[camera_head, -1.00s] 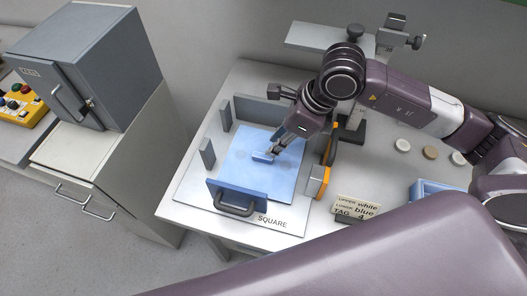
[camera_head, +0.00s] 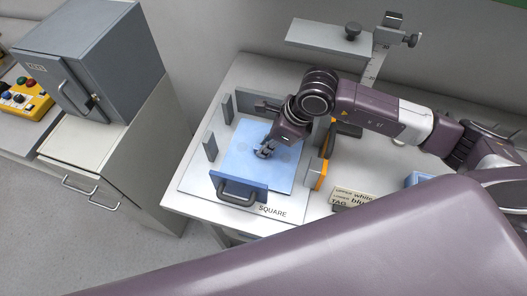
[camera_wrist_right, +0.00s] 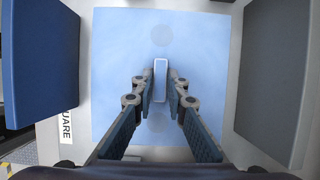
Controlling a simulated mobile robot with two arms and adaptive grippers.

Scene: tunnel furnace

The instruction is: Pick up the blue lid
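The blue lid (camera_head: 242,165) is a light blue square plate lying flat inside the grey stops on the white board marked SQUARE. Its small raised handle (camera_wrist_right: 160,72) shows in the right wrist view as a thin upright bar. My right gripper (camera_head: 264,152) is down at the lid's middle, and its fingers hide the handle in the head view. In the right wrist view the fingers of the gripper (camera_wrist_right: 161,88) stand on both sides of the handle, closed in against it with no clear gap. My left gripper is not in view.
A darker blue block with a grey handle (camera_head: 238,190) stands at the board's front. Grey upright plates (camera_head: 210,146) and an orange-edged block (camera_head: 317,174) surround the lid. A label sign (camera_head: 352,198) and a blue tray (camera_head: 418,180) lie right. A grey furnace box (camera_head: 85,60) stands left.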

